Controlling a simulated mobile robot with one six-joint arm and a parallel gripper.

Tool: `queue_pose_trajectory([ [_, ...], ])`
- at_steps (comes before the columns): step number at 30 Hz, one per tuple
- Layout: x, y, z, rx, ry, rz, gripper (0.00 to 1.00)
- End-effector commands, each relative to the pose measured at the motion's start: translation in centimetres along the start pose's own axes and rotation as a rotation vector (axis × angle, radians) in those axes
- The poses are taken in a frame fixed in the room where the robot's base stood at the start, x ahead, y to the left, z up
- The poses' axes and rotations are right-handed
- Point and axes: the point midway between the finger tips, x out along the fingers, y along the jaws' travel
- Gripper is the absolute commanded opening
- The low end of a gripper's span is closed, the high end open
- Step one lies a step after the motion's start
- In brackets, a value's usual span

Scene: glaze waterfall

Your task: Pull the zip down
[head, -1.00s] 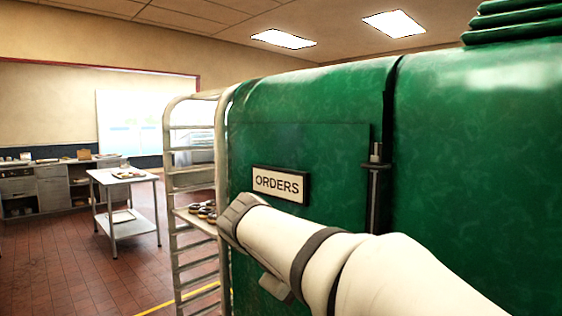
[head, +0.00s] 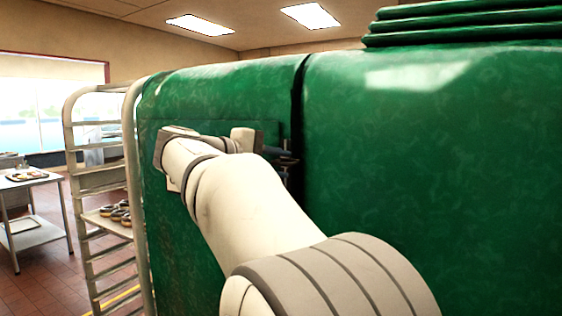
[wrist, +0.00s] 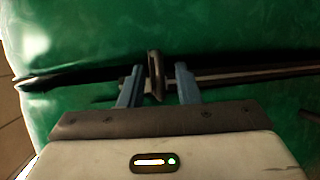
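The zip pull (wrist: 155,66) is a narrow upright metal tab in the middle of the wrist view. It stands on a dark zip line (wrist: 245,74) that runs across the green surface (wrist: 230,35). My gripper (wrist: 159,70) has its two blue fingers either side of the pull, with gaps showing, so it looks open around the pull and not closed on it. In the head view the zip line shows as a dark seam (head: 297,88) in the green cover (head: 430,150). There my gripper (head: 287,158) is at the seam, and my arm hides the pull.
A metal rack (head: 95,185) with dark round items stands at the left, close to the green cover. A steel table (head: 30,232) is farther left, with tiled floor between. Ridged green rolls (head: 470,25) top the cover at the right.

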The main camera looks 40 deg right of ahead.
Motion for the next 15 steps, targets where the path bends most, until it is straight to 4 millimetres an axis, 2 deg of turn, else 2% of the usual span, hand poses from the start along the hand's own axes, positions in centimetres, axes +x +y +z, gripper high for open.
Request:
queue_pose_trajectory([
  [3, 0.61, -0.02, 0.03, 0.000, -0.001, -0.001, 0.30],
  [11, 0.67, -0.08, -0.03, 0.000, 0.002, -0.001, 0.29],
  [15, 0.65, -0.08, -0.04, 0.000, 0.002, -0.001, 0.18],
])
